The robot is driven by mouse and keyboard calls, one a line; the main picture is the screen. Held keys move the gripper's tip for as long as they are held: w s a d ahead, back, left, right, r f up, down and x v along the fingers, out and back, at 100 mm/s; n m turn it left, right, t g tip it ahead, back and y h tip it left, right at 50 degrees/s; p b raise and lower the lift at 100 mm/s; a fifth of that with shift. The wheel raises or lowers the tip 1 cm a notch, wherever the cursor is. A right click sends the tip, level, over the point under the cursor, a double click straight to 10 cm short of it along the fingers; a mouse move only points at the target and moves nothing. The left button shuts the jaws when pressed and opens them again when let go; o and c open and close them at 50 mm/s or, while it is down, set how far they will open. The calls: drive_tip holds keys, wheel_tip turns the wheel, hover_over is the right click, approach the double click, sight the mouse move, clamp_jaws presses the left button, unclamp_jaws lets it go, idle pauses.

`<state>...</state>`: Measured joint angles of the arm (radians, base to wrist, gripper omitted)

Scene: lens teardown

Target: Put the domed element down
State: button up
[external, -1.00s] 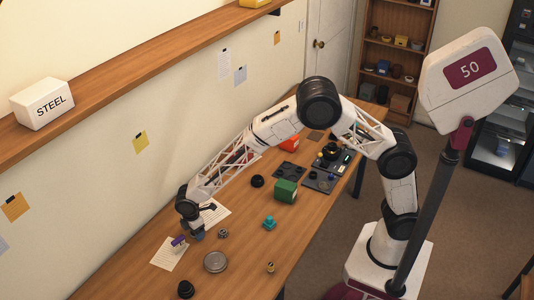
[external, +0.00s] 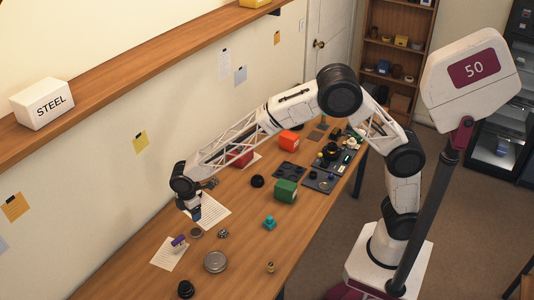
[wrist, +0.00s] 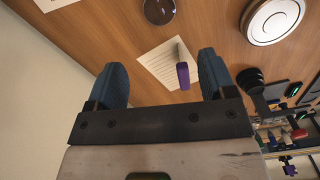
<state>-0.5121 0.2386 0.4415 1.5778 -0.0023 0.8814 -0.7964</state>
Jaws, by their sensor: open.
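The domed element, as I take it, is a small dark round piece (external: 196,232) lying on the wooden table, between two paper sheets. In the wrist view it is a glossy dark disc (wrist: 159,11) at the top edge, partly cut off. My gripper (external: 195,214) is above and a little behind it, apart from it. In the wrist view the blue fingers of my gripper (wrist: 161,62) are spread with nothing held between them.
A silver round part (external: 215,262), a small ring (external: 223,234) and a black cylinder (external: 186,289) are nearby. A teal part (external: 269,223) and green block (external: 285,190) lie farther right.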

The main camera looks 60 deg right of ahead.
drive_tip(key=shift+r, duration=0.1)
idle(0.8)
drive_tip(key=s+d+r+m, duration=0.2)
drive_tip(key=s+d+r, duration=0.35)
drive_tip(key=d, duration=0.35)
drive_tip(key=s+d+r+m+t, duration=0.1)
drive_tip(key=s+d+r+m, duration=0.2)
drive_tip(key=s+d+r, duration=0.35)
drive_tip(key=s+d+r+m, duration=0.2)
drive_tip(key=s+d+r, duration=0.3)
drive_tip(key=d, duration=0.6)
drive_tip(key=s+d+m, duration=0.2)
drive_tip(key=s+d, duration=0.3)
drive_tip(key=s, duration=0.4)
drive_tip(key=s+d+r+m+t, duration=0.1)
drive_tip(key=s+d+m, duration=0.2)
drive_tip(key=s, duration=0.6)
drive_tip(key=s+d+m, duration=0.3)
drive_tip(key=s+d, duration=0.4)
drive_tip(key=s, duration=0.2)
drive_tip(key=shift+r+t, duration=0.3)
drive_tip(key=shift+r, duration=0.1)
drive_tip(key=shift+d, duration=0.1)
drive_tip(key=o, duration=0.3)
drive_tip(key=shift+w, duration=0.1)
